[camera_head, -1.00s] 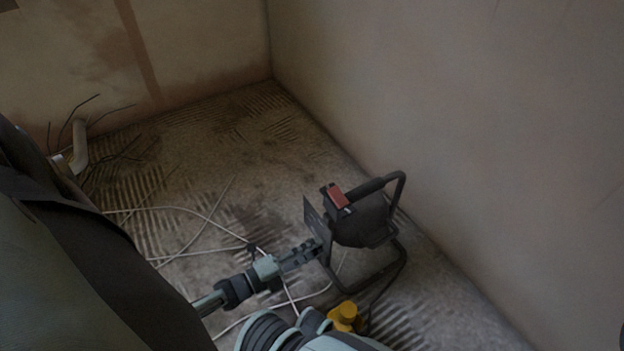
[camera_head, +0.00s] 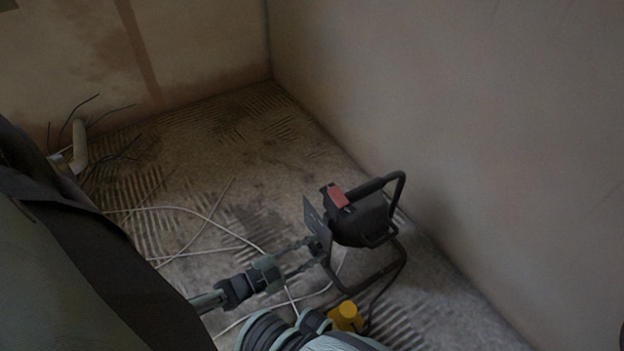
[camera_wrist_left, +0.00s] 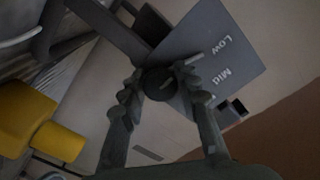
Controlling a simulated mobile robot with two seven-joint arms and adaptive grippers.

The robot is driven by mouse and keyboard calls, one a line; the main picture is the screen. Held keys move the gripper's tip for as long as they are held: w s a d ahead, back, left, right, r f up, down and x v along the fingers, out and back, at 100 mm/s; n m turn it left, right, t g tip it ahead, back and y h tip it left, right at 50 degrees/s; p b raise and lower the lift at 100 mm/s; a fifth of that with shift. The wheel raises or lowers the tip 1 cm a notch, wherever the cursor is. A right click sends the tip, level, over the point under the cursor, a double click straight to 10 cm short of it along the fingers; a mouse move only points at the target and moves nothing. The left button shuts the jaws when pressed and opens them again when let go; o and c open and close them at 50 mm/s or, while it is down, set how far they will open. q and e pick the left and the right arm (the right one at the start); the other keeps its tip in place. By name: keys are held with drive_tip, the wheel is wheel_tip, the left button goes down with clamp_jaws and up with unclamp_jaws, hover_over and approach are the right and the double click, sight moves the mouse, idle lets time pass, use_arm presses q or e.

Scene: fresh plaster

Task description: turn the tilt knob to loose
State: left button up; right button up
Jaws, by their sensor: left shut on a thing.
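A black work lamp (camera_head: 362,217) with a red switch (camera_head: 337,196) stands on a tube frame on the floor. A grey plate (camera_head: 314,220) sits on its left side. In the left wrist view the plate (camera_wrist_left: 222,48) reads "Low" and "Mid"; I see no "loose" on it. A dark round knob (camera_wrist_left: 158,84) with a pale pointer line sits at the plate's edge. My left gripper (camera_head: 313,254) reaches the lamp from the left. Its fingers (camera_wrist_left: 163,86) are shut on the knob, one on each side. My right gripper is not in view.
Pale cables (camera_head: 200,217) cross the rough floor. A plastered wall (camera_head: 470,130) rises close to the lamp's right. A pipe with dark wires (camera_head: 78,147) stands at the left.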

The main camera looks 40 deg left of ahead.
use_arm(q)
drive_tip(key=n, duration=0.6)
drive_tip(key=shift+n, duration=0.3)
drive_tip(key=n, duration=0.5)
drive_tip(key=shift+s+n, duration=0.1)
drive_tip(key=shift+n, duration=0.2)
drive_tip(key=o, duration=1.2)
drive_tip(key=v, duration=1.2)
drive_tip(key=shift+d, duration=0.1)
